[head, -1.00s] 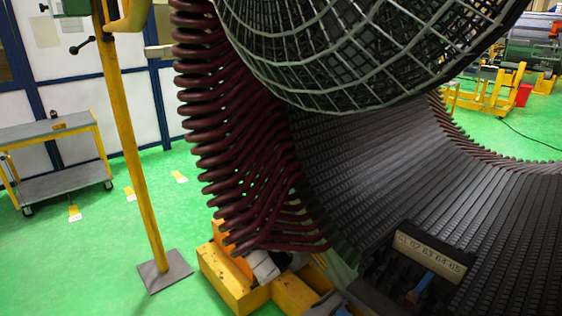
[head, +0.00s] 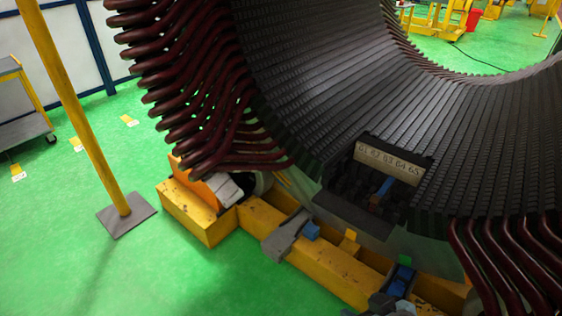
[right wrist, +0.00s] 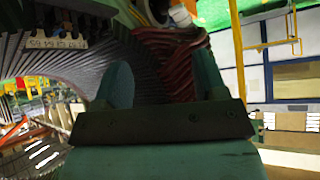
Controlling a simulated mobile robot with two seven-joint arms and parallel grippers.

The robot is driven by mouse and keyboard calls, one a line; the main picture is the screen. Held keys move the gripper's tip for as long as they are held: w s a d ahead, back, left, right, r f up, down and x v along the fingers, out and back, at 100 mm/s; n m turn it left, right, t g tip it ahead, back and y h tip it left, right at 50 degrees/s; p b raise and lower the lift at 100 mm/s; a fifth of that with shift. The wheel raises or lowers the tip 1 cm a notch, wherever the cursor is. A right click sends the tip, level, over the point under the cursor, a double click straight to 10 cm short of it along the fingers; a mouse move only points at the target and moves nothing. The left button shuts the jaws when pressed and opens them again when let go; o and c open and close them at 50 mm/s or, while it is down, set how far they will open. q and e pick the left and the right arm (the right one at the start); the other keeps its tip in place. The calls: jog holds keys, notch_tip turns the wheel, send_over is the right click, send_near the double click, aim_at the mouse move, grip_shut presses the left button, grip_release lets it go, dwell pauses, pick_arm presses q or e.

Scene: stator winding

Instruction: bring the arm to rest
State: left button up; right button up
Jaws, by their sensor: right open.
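The large stator fills the upper right of the head view, with its dark slotted bore (head: 330,90) and dark red end windings (head: 190,95). A holder with a numbered plate (head: 388,163) sits at the bottom of the bore, with a small blue and brown piece in it. In the right wrist view my right gripper (right wrist: 162,85) is open, its two teal fingers apart with nothing held between them. The red windings (right wrist: 178,60) show behind and between the fingers; the numbered plate (right wrist: 55,43) is at upper left. My left gripper is not visible.
A yellow base beam (head: 330,262) lies under the stator, with grey, blue and yellow pieces along it. A yellow post (head: 75,110) on a flat foot stands at left, beside a cart (head: 22,100). Green floor (head: 110,265) is clear at lower left.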

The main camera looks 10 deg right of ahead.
pick_arm(q)
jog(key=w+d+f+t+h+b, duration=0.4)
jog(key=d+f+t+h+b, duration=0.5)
jog(key=b, duration=1.1)
pick_arm(e)
jog(key=w+a+f+t+y, duration=0.4)
jog(key=a+f+t+y, duration=0.3)
jog(key=f, duration=0.4)
jog(key=s+d+r+g+h+p, duration=0.4)
jog(key=d+r+h+p, duration=0.2)
jog(key=p, duration=3)
notch_tip(320, 180, up, 2)
jog(key=shift+s+g+p, duration=0.3)
jog(key=shift+p, duration=0.1)
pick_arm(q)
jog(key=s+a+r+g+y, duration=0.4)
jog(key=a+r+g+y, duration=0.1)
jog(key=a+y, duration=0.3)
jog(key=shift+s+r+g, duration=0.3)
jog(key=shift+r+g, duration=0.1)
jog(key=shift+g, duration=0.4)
pick_arm(e)
jog(key=shift+f, duration=0.1)
jog(key=shift+c, duration=0.4)
